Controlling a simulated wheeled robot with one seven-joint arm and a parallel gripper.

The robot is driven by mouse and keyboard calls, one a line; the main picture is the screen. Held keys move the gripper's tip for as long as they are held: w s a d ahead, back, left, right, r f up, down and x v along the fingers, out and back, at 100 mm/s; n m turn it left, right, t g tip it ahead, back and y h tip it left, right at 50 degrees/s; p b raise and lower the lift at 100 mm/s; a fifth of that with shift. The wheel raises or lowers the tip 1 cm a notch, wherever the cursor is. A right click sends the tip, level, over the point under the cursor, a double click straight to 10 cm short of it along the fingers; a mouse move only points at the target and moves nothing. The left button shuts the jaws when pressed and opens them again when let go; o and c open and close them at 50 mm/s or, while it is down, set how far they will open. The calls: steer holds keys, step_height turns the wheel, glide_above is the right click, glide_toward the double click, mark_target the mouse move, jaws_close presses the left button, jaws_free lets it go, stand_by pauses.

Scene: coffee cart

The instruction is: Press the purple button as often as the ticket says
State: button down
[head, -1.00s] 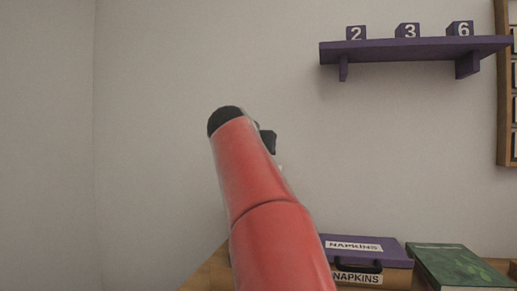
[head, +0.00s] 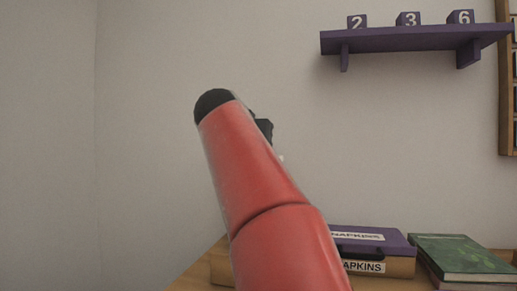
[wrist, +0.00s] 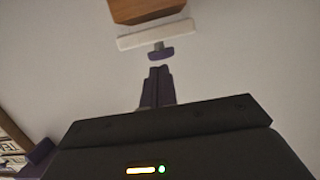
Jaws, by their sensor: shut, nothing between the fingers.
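In the wrist view, a dark purple knob-like button (wrist: 161,53) projects from a white bar (wrist: 157,36). My gripper (wrist: 160,70) is shut and empty, with its narrow fingertips just short of the button and a small gap showing between them. In the head view my red arm reaches up and forward, and its links hide the fingers and the button. No ticket can be made out in either view.
A wooden block (wrist: 145,10) adjoins the white bar. A purple shelf (head: 400,39) with number cubes 2, 3 and 6 hangs on the wall. Below, a purple-lidded napkin box (head: 375,240) and a green book (head: 462,257) lie on the wooden counter (head: 195,272).

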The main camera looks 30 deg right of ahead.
steer(key=shift+v, duration=1.4)
